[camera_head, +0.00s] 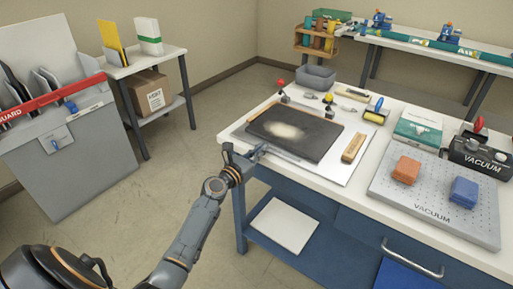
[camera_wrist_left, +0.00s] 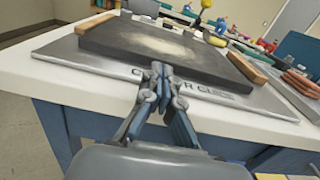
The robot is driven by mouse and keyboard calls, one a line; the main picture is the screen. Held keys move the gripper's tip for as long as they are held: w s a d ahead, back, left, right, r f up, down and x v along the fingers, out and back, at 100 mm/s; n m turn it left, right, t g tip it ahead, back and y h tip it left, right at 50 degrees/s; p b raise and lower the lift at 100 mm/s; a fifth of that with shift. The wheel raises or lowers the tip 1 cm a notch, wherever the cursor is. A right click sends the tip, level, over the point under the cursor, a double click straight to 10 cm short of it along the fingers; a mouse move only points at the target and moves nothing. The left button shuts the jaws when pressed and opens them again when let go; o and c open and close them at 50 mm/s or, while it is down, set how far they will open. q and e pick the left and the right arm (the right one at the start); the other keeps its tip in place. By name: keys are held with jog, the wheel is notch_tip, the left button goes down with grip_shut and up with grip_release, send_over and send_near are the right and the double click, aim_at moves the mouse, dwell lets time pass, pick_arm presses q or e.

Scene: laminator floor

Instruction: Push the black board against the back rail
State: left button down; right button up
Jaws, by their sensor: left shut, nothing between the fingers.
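The black board (camera_head: 296,133) lies flat on a light grey plate (camera_head: 338,172) on the workbench, with a pale dusty patch on its top. In the left wrist view the board (camera_wrist_left: 200,69) is just ahead of my fingertips. My left gripper (camera_head: 260,150) is shut and empty at the board's near left edge; whether it touches the board is unclear. It also shows in the left wrist view (camera_wrist_left: 160,68), in front of the board's near edge. A wooden bar (camera_head: 354,147) stands to the board's right. My right gripper is not in view.
Clamps with a red knob (camera_head: 280,83) and a yellow knob (camera_head: 328,97) stand behind the board. A roller (camera_head: 376,112) lies at the back. A perforated vacuum plate (camera_head: 437,204) with an orange block (camera_head: 406,170) and a blue block (camera_head: 465,191) fills the right side.

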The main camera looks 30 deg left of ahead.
pick_arm(q)
jog(key=s, duration=1)
jog(key=s+d+f+m+g, duration=0.25)
jog(key=s+f+m, duration=0.25)
jog(key=f, duration=0.7)
jog(key=s+d+f+m+g, duration=0.2)
jog(key=s+f+m+g, duration=0.3)
jog(key=f, duration=0.7)
jog(key=s+d+f+m+g, duration=0.2)
jog(key=s+f+m, duration=0.3)
jog(key=f, duration=0.7)
jog(key=s+d+f+m+g, duration=0.1)
jog(key=s+f+m+g, duration=0.1)
jog(key=s+f+m, duration=0.4)
jog(key=s+d+f+m+g+y, duration=0.1)
jog(key=s+f+m, duration=0.5)
jog(key=s, duration=1)
jog(key=s+d+f+m+g, duration=0.3)
jog(key=s+f+m, duration=0.3)
jog(key=s+m, duration=0.4)
jog(key=shift+s+d+m+g+y, duration=0.15)
jog(key=shift+s+m+g+y, duration=0.25)
jog(key=shift+g, duration=0.35)
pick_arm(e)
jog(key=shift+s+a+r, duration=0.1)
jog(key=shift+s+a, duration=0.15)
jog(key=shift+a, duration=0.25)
